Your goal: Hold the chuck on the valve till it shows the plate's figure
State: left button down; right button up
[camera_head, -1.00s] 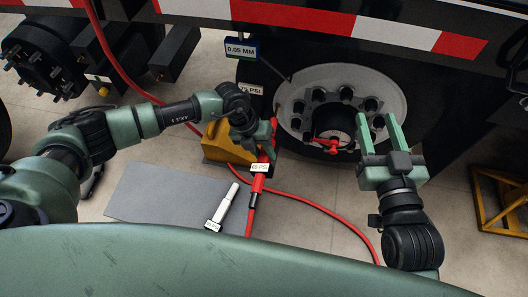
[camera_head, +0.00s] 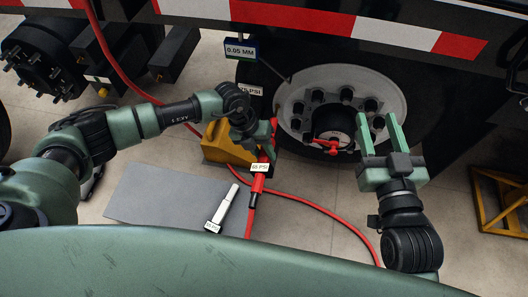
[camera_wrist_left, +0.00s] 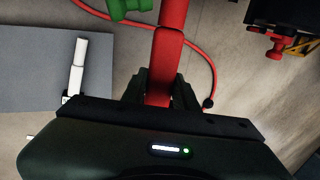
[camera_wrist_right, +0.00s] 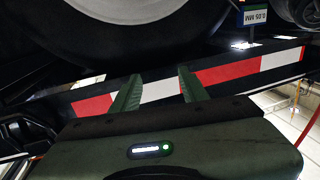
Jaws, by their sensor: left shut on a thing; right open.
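The red inflator with the chuck (camera_head: 259,183) is held upright at the left side of the wheel by my left gripper (camera_head: 262,138). It also shows between the fingers in the left wrist view (camera_wrist_left: 168,50). Its small white readout (camera_head: 259,168) shows a PSI figure, seemingly in the sixties. The plate (camera_head: 250,89) on the tyre (camera_head: 300,165) reads about 75 PSI, its left end partly covered. The valve and the chuck's contact with it are hidden behind the gripper. My right gripper (camera_head: 382,128) is open and empty, in front of the wheel's right side.
A grey mat (camera_head: 150,195) on the floor bears a white gauge-like stick (camera_head: 222,208). A yellow chock (camera_head: 222,148) stands by the tyre. A red hose (camera_head: 330,212) crosses the floor. A yellow stand (camera_head: 500,205) is at the right. A 0.05 MM sign (camera_head: 241,49) hangs above.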

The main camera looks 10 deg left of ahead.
jog(key=shift+a+r+t+y, duration=0.2)
jog(key=shift+r+t+y, duration=0.35)
jog(key=shift+r, duration=0.75)
dwell(4.2)
jog(key=shift+f+h, duration=0.15)
jog(key=shift+h, duration=0.1)
dwell(0.8)
